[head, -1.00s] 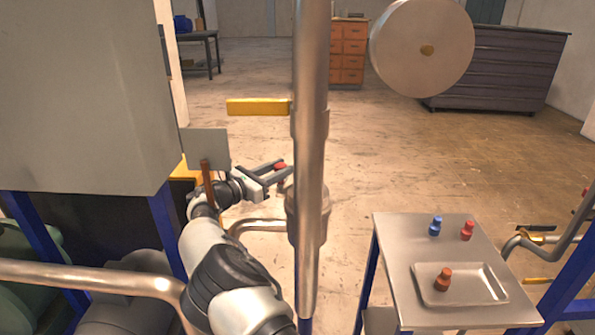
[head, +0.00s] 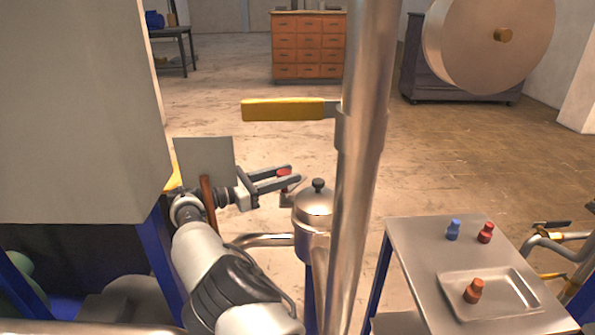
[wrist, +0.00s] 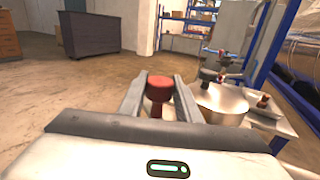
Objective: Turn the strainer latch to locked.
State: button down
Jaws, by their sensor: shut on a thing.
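The strainer (head: 314,212) is a round steel pot with a domed lid and a black knob, standing just left of a thick vertical pipe. The steel pot also shows right of my fingers in the wrist view (wrist: 224,104). A red knob on a short stem, apparently the latch handle (head: 283,172), is left of and behind the lid. My gripper (head: 291,176) is shut on this red knob, which sits between both fingers in the wrist view (wrist: 158,88). A small metal piece shows beneath it; how it joins the strainer is unclear. No lock marking is readable.
The vertical pipe (head: 362,170) stands close right of the strainer, with a yellow lever (head: 284,110) pointing left. A grey cabinet (head: 70,110) crowds the left. A side table (head: 425,248) holds blue and red knobbed pieces and a tray (head: 515,302) with an orange one.

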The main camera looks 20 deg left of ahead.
dwell(0.4)
jog(key=c, duration=1.3)
grip_release()
jog(key=shift+r, duration=0.1)
